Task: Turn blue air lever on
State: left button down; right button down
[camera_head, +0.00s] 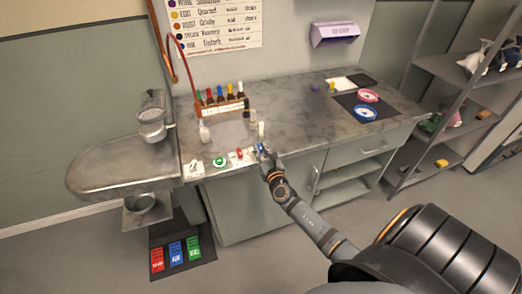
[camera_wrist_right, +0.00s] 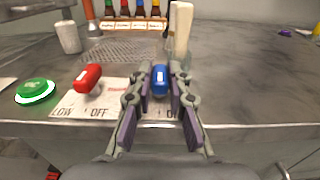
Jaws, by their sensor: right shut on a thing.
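The blue air lever (camera_wrist_right: 160,82) stands between the fingers of my right gripper (camera_wrist_right: 160,92) in the right wrist view, on a white label plate (camera_wrist_right: 70,108) at the counter's front edge. My right gripper (camera_head: 265,153) is shut on it; in the head view the gripper covers most of the lever. The plate reads LOW and OFF left of the gripper; the lettering by the blue lever is mostly hidden. A red lever (camera_wrist_right: 88,78) lies left of the blue one, with a green round knob (camera_wrist_right: 36,92) further left. My left gripper is not in view.
A cream upright handle (camera_wrist_right: 181,28) stands just behind the blue lever. A rack of coloured bottles (camera_head: 222,107) and a white cup (camera_head: 204,132) are further back. The counter (camera_head: 310,125) right of the gripper is mostly clear.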

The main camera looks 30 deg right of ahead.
jog(key=shift+w+a+r+m+g+h+p, duration=0.15)
jog(key=shift+m+g+h+p, duration=0.1)
jog(key=shift+m+h+p, duration=0.4)
jog(key=shift+s+a+m+g+h+p, duration=0.1)
jog(key=shift+m+g+h+p, duration=0.2)
jog(key=shift+h, duration=0.55)
jog(key=shift+w+a+m+g+h, duration=0.15)
jog(key=shift+m+g+h, duration=0.4)
jog(key=shift+m+h, duration=0.5)
jog(key=m+g+h+b, duration=0.1)
jog(key=h, duration=0.1)
jog(key=m+g+h+b, duration=0.1)
jog(key=g, duration=0.1)
jog(key=shift+w+a+f+m+h, duration=0.1)
jog(key=shift+f+m+h, duration=0.2)
jog(key=shift+h, duration=0.05)
jog(key=shift+w+r+m+g+h+b, duration=0.1)
jog(key=shift+m+g+h+b, duration=0.95)
jog(key=shift+g, duration=0.25)
